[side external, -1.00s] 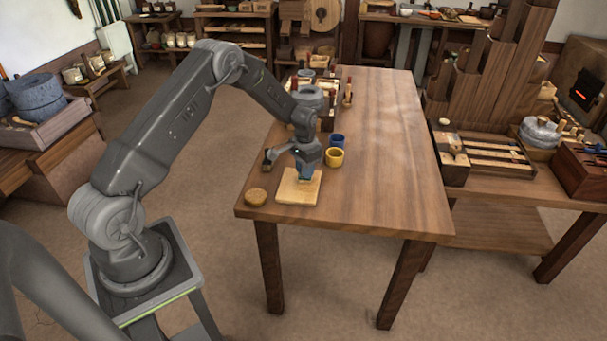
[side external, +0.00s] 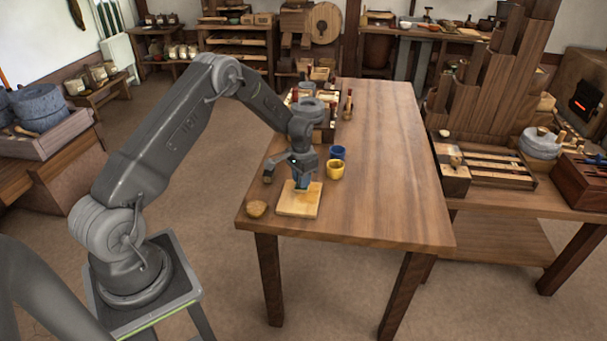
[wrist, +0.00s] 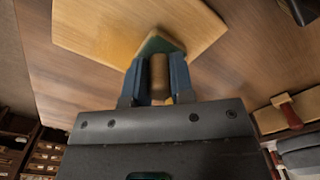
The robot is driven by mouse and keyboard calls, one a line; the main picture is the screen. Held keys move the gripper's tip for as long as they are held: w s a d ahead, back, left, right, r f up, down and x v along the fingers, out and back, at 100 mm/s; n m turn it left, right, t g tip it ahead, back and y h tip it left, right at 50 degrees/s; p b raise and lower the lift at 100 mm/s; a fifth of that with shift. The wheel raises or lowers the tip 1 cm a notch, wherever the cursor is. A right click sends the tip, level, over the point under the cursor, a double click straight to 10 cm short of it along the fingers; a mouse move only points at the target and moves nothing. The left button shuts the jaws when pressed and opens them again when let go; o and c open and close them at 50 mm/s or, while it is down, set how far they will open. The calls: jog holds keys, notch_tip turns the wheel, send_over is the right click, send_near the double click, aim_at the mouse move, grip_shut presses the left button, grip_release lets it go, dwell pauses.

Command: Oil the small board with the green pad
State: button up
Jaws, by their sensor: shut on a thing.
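The small pale board (side external: 293,208) lies flat near the front left of the wooden table (side external: 385,190). It also shows at the top of the wrist view (wrist: 95,30). My gripper (side external: 303,181) is over the board, shut on the green pad (side external: 302,188) by its wooden grip. In the wrist view, the blue-grey fingers (wrist: 158,80) close on both sides of that round grip, and the pad's green base (wrist: 157,45) is down at the board's surface. I cannot tell whether it is pressed on. The board's tone is uneven, more amber in places.
A blue cup (side external: 338,153) and a yellow cup (side external: 335,171) stand close to the right of my gripper. A tool box (side external: 325,132) stands farther back. The table's right side is clear.

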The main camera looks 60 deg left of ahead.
jog(key=shift+s+d, duration=3.35)
jog(key=shift+s, duration=0.2)
jog(key=shift+s+a, duration=0.25)
jog(key=shift+a, duration=0.35)
jog(key=shift+w+a, duration=4.55)
jog(key=shift+w, duration=0.05)
notch_tip(320, 180, up, 8)
jog(key=shift+d, duration=0.15)
jog(key=shift+s, duration=0.15)
